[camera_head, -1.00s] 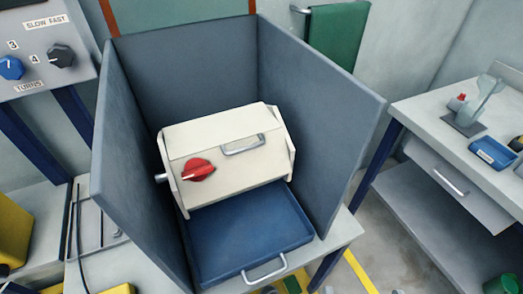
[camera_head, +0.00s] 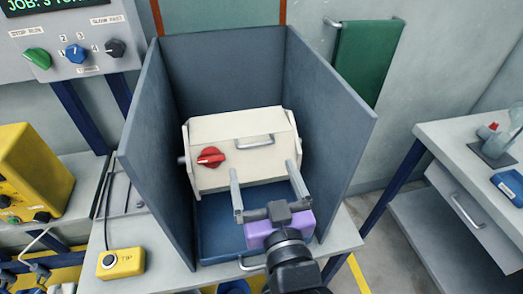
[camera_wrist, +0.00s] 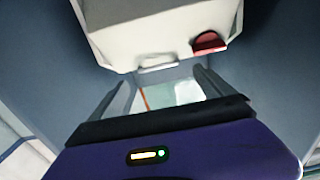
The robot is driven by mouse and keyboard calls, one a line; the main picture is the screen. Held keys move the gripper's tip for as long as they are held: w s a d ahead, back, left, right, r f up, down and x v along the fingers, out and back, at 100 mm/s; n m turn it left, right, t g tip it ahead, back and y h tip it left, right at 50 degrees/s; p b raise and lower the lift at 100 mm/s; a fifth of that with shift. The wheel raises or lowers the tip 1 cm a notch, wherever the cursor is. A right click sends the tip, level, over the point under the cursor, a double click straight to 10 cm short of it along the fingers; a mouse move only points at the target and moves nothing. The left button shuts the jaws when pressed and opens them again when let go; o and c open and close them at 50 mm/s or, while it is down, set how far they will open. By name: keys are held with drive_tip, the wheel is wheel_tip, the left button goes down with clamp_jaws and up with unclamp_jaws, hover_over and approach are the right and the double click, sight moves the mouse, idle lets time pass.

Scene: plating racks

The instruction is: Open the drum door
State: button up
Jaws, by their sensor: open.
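The cream drum (camera_head: 240,170) sits inside a grey three-sided guard. Its door (camera_head: 225,126), with a silver bar handle (camera_head: 254,142), looks shut. A red knob (camera_head: 211,157) is on the drum's front, left of the handle. My gripper (camera_head: 263,168) is open and empty in front of the drum, its two fingers pointing at it, below the handle and apart from it in the picture. In the wrist view the drum appears upside down, with the handle (camera_wrist: 158,66) just past and between the fingertips, and the red knob (camera_wrist: 208,42) to the right.
Grey guard panels (camera_head: 335,125) stand left, right and behind the drum. A blue tray (camera_head: 215,222) lies below it, with a silver handle in front. A control panel (camera_head: 75,40) is at upper left, a yellow box (camera_head: 120,263) at lower left. A side table (camera_head: 465,150) stands right.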

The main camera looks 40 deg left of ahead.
sight(256, 147)
drive_tip(key=p+x, duration=0.1)
drive_tip(key=x, duration=0.6)
drive_tip(key=shift+w, duration=0.2)
drive_tip(key=shift+c, duration=0.4)
